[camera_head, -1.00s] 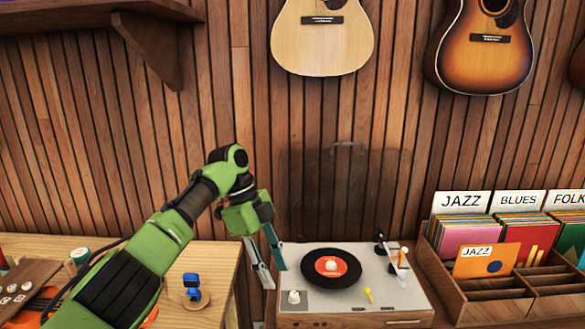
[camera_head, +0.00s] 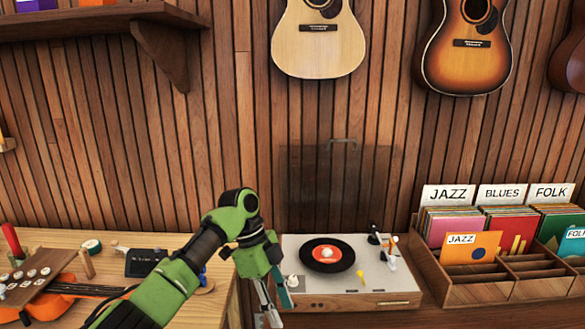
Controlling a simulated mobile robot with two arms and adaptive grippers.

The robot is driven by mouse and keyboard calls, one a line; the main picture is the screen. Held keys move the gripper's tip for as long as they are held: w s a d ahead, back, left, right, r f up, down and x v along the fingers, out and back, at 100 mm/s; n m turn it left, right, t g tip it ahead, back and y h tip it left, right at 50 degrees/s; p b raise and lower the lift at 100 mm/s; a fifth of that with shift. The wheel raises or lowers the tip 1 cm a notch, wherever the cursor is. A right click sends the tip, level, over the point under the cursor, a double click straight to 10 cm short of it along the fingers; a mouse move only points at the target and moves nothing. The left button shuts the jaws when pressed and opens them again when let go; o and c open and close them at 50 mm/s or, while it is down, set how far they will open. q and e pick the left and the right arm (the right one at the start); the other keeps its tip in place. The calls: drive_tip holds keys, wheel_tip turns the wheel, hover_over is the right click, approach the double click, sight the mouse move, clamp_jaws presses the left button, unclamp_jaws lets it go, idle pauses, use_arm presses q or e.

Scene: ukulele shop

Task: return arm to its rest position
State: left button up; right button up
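My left arm is green and black and comes in from the bottom left. Its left gripper (camera_head: 274,301) hangs low, pointing down, just in front of the left edge of the record player (camera_head: 349,302) in the picture. Its two slim fingers stand apart with nothing seen between them, and their tips are near the bottom of the view. The record player carries a black record with an orange label (camera_head: 328,255). My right arm and gripper are not in view.
A wooden table (camera_head: 150,240) at left holds a ukulele part-hidden by the arm, a dark box (camera_head: 146,262) and small tools. A record crate (camera_head: 480,292) stands at right. Guitars (camera_head: 318,45) hang on the slatted wall. A shelf (camera_head: 95,20) juts out at upper left.

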use_arm(q)
drive_tip(key=s+f+n+t, duration=0.2)
drive_tip(key=s+f+n, duration=0.7)
drive_tip(key=s+f, duration=1)
drive_tip(key=s+a+n+t+y, duration=0.35)
drive_tip(key=s+a+n, duration=0.75)
drive_tip(key=s+a, duration=0.55)
wheel_tip(320, 180, down, 27)
drive_tip(key=s+a+g, duration=0.1)
drive_tip(key=s+a+f+g, duration=0.1)
drive_tip(key=s+a+f, duration=0.2)
drive_tip(key=s+f, duration=1.2)
drive_tip(key=shift+s, duration=1.05)
